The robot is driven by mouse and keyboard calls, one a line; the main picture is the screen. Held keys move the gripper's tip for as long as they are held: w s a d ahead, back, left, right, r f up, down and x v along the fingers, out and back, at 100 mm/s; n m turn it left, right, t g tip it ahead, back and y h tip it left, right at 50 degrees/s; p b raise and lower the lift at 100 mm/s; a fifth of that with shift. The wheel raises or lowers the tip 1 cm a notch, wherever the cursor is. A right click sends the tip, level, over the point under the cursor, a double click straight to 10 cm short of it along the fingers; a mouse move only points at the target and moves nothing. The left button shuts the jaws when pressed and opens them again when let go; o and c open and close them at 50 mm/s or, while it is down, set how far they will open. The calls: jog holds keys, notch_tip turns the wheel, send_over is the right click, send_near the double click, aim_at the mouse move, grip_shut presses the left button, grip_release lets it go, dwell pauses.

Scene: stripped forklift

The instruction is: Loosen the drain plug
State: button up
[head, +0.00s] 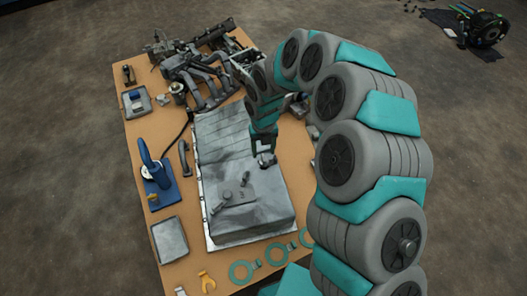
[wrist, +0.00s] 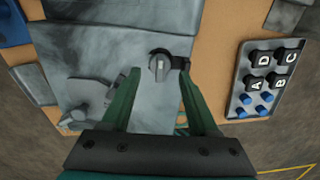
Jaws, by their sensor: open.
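The drain plug (wrist: 159,66) is a round grey head with a raised bar across it, on the grey metal pan (wrist: 150,110). A dark curved piece (wrist: 182,60) sits right beside it. In the head view the pan (head: 240,150) lies on the table, and my gripper (head: 265,158) is over its right part. My gripper (wrist: 160,74) is open in the wrist view, one green finger on each side of the plug. I cannot tell whether the fingers touch it. The plug is mostly hidden by my gripper in the head view.
Small grey fittings (head: 222,200) stand on the pan. A tray (wrist: 240,70) holds black lettered pieces and blue pieces. A blue stand (head: 157,175), an empty tray (head: 170,240) and green rings (head: 241,271) lie around the pan. Engine parts (head: 195,70) crowd the table's far end.

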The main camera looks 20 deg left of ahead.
aim_at(263, 157)
jog(key=shift+r, duration=0.15)
jog(key=o, duration=0.6)
jog(key=shift+c, duration=0.2)
jog(key=shift+r, duration=0.1)
notch_tip(263, 157, up, 8)
jog(key=shift+f, duration=0.2)
dwell(0.4)
